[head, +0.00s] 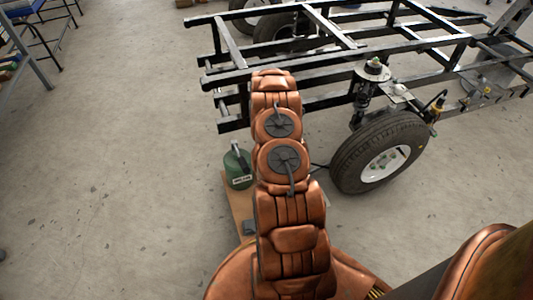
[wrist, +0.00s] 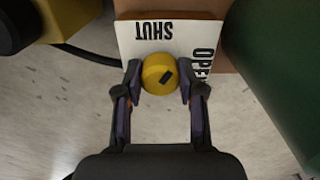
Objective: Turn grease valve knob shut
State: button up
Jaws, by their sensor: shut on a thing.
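The yellow round valve knob (wrist: 154,68) is in the upper middle of the wrist view, in front of a white label plate (wrist: 132,42). A short black mark on the knob's face sits right of centre and slants from lower left to upper right. My gripper (wrist: 160,82) is shut on the knob, with one dark finger on each side. In the head view my copper arm hides the knob, the plate and my gripper.
A green canister (head: 238,170) stands on a brown board (head: 237,207); a green surface (wrist: 280,65) fills the wrist view's right. A yellow body (wrist: 68,18) and black hose are at upper left. A black vehicle frame (head: 330,57) and wheel (head: 381,152) stand ahead.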

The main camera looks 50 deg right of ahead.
jog(key=n, duration=0.3)
jog(key=shift+s+p, duration=0.1)
jog(key=shift+p, duration=0.25)
jog(key=shift+f+n, duration=0.1)
jog(key=shift+n, duration=1.7)
jog(key=o, duration=1.1)
jog(key=shift+o, duration=0.2)
notch_tip(320, 180, up, 12)
